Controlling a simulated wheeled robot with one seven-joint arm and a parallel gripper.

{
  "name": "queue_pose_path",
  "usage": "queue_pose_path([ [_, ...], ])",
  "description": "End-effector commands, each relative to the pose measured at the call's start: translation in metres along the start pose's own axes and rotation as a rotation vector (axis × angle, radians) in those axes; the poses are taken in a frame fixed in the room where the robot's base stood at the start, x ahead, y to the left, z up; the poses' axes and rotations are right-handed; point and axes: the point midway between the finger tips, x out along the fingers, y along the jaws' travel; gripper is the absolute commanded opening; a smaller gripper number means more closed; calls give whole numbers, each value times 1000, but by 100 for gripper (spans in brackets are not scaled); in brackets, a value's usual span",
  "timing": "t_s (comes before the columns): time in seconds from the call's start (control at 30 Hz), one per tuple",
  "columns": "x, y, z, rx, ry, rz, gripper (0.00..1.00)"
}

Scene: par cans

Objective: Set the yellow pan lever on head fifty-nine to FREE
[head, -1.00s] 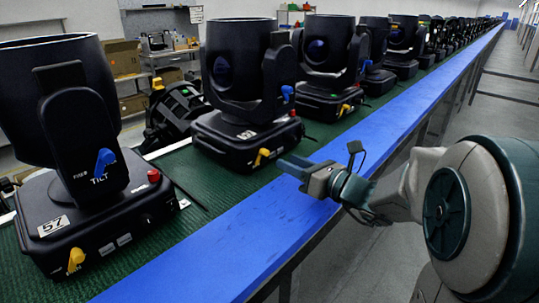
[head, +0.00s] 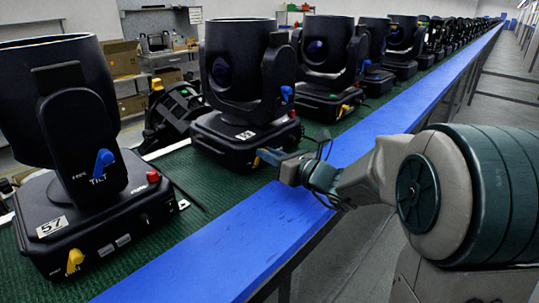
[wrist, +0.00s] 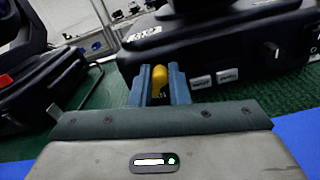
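The second moving head (head: 238,140) stands on the green mat, with a white number label too small to read surely. Its yellow lever (wrist: 159,77) shows upright at the base's front edge in the wrist view. My gripper (wrist: 160,82) has its two blue-grey fingers apart, one on each side of the lever, with a gap visible below it. I cannot tell whether either finger touches it.
Head 57 (head: 60,235) stands nearer on the left, with its own yellow lever (head: 75,260), blue tilt lever and red knob. More heads (head: 328,100) line the bench beyond. The blue bench edge (head: 245,235) is bare, and the aisle at right is open.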

Motion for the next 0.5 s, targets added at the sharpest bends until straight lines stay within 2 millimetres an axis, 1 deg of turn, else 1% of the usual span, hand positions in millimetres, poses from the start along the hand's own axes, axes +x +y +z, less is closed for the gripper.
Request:
queue_pose_path([
  [0.27,0,0,-2,-28,1,-1,0],
  [0.5,-1,4,-4,-150,-2,-1,0],
])
